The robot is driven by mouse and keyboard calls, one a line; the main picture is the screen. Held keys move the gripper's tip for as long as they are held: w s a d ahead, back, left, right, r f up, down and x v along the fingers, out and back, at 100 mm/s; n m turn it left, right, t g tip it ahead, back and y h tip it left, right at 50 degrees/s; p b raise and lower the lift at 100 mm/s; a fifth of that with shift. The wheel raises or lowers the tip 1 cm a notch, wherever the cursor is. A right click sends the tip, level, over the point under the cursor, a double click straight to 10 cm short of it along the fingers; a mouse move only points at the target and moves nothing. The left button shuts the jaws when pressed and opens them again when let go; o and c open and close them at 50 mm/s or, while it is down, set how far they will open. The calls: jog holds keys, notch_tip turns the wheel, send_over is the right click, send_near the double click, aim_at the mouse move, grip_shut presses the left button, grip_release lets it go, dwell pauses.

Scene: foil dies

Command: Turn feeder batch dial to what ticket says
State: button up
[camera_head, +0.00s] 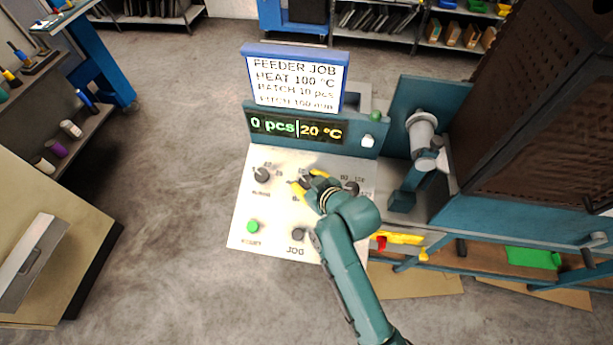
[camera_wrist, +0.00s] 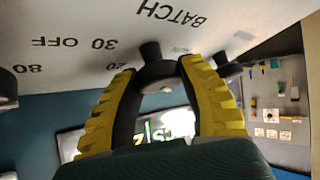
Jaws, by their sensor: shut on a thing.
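The white ticket (camera_head: 296,80) stands on top of the feeder panel and reads FEEDER JOB, HEAT 100 °C, BATCH 10 pcs; its last line, about pitch, is less clear. The display (camera_head: 297,129) below it reads 0 pcs and 20 °C. My gripper (camera_head: 308,181) is at the middle dial of the white panel (camera_head: 240,205). In the wrist view its yellow fingers close around the dark batch dial (camera_wrist: 158,70), with the word BATCH printed beside it. In the head view my gripper hides most of this dial and its scale, so its exact setting is unclear.
Another dial (camera_head: 262,175) is to the left and one (camera_head: 351,188) close on the right of my gripper. A green button (camera_head: 252,226) and the JOG knob (camera_head: 298,235) are lower on the panel. A teal machine with a grey cylinder (camera_head: 422,130) stands at right.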

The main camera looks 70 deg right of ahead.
jog(key=m+g+h, duration=0.1)
jog(key=m, duration=0.1)
jog(key=shift+w+f+m, duration=0.1)
jog(key=shift+m, duration=0.3)
jog(key=shift+m+g+h+b, duration=0.6)
jog(key=shift+m+h, duration=0.3)
jog(key=shift+m, duration=0.3)
jog(key=o, duration=1.2)
jog(key=shift+c, duration=0.2)
jog(key=v, duration=1.2)
